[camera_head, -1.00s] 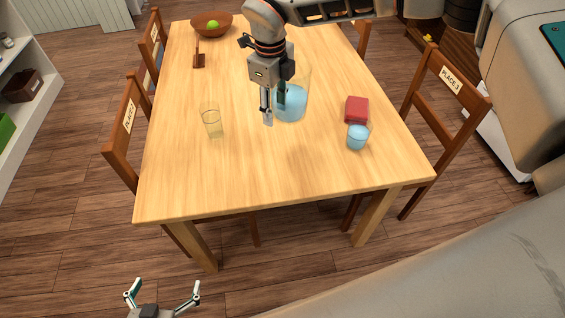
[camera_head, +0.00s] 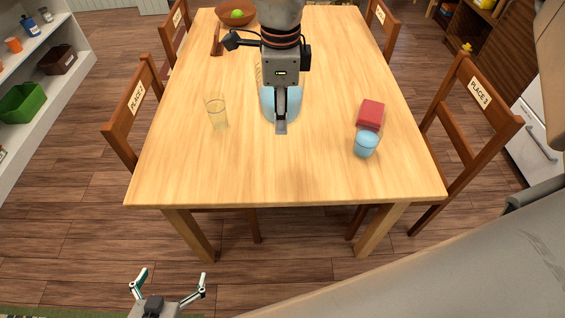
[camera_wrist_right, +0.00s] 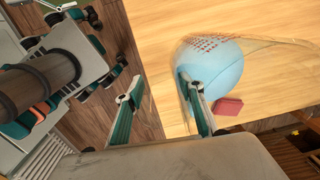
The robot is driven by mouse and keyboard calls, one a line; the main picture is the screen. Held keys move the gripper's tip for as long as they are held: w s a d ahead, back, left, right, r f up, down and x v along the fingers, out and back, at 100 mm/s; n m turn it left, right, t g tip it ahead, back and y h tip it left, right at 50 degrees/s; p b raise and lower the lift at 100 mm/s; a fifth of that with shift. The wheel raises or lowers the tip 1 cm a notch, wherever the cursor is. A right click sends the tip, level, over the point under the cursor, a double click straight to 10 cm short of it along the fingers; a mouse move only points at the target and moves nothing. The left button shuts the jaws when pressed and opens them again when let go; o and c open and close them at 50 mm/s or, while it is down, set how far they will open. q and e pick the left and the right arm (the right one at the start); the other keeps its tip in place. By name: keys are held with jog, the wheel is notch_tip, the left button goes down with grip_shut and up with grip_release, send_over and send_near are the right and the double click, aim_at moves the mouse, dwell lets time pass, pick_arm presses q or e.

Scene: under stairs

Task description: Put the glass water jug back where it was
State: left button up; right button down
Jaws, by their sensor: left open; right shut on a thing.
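The glass water jug (camera_head: 296,105), holding blue water, is at the middle of the table, largely hidden behind my right gripper (camera_head: 281,126) in the head view. My right gripper is shut on the jug. In the right wrist view, the jug (camera_wrist_right: 220,72) is clear with blue water and lies against one finger of my right gripper (camera_wrist_right: 165,102). I cannot tell whether its base touches the table. My left gripper (camera_head: 171,279) is open and empty, low at the bottom of the head view, away from the table.
The wooden table (camera_head: 260,180) also bears an empty drinking glass (camera_head: 217,114) to the left, a blue cup (camera_head: 366,145) and red box (camera_head: 371,113) to the right, and a fruit bowl (camera_head: 236,15) at the back. Labelled chairs stand around it. The front of the tabletop is clear.

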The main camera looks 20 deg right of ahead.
jog(key=shift+s+f, duration=0.1)
jog(key=shift+f, duration=0.05)
jog(key=shift+f+p, duration=0.35)
jog(key=shift+f, duration=9.35)
jog(key=shift+f, duration=0.1)
jog(key=c, duration=1.5)
grip_release()
jog(key=shift+f, duration=0.15)
jog(key=shift+o, duration=1)
jog(key=shift+s, duration=0.1)
notch_tip(320, 180, up, 12)
jog(key=shift+s+r+b, duration=0.2)
jog(key=shift+s+b, duration=0.1)
jog(key=shift+b, duration=0.1)
